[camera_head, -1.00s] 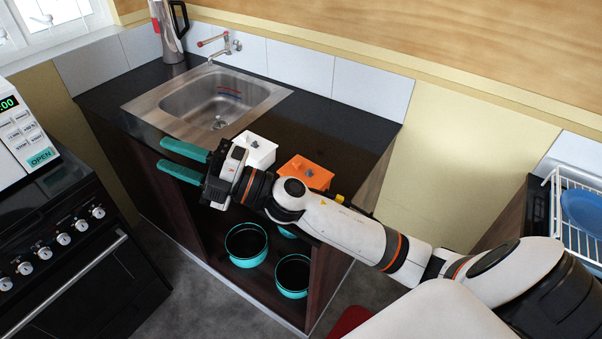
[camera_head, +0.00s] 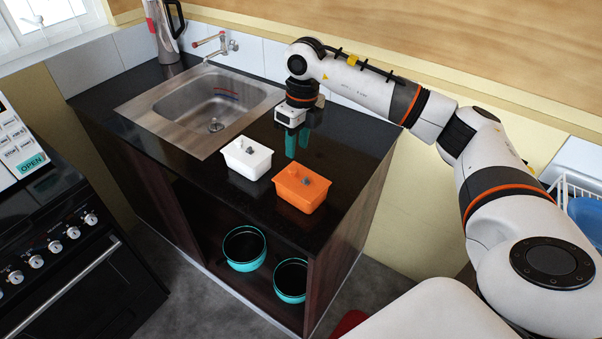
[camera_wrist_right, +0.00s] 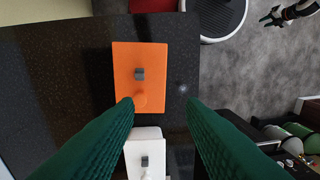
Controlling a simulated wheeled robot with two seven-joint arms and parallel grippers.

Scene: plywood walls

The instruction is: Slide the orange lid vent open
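The orange container (camera_head: 301,187) stands on the dark counter, its orange lid (camera_wrist_right: 128,60) carrying a small grey vent tab (camera_wrist_right: 139,74) and a round orange knob (camera_wrist_right: 141,99). A white container (camera_head: 246,158) with a similar grey tab stands beside it. My right gripper (camera_head: 297,143) points down behind the two containers in the head view. Its teal fingers are apart and empty in the right wrist view (camera_wrist_right: 160,105), and the orange lid is not between them. My left gripper is not in the head view; a small dark claw shape (camera_wrist_right: 280,15) at the wrist view's corner may be it.
A sink (camera_head: 213,108) with a tap is set in the counter left of the containers. A kettle (camera_head: 165,30) stands at the back left. Two teal pots (camera_head: 245,248) sit in the open shelf below. Bare counter lies behind and right of the orange container.

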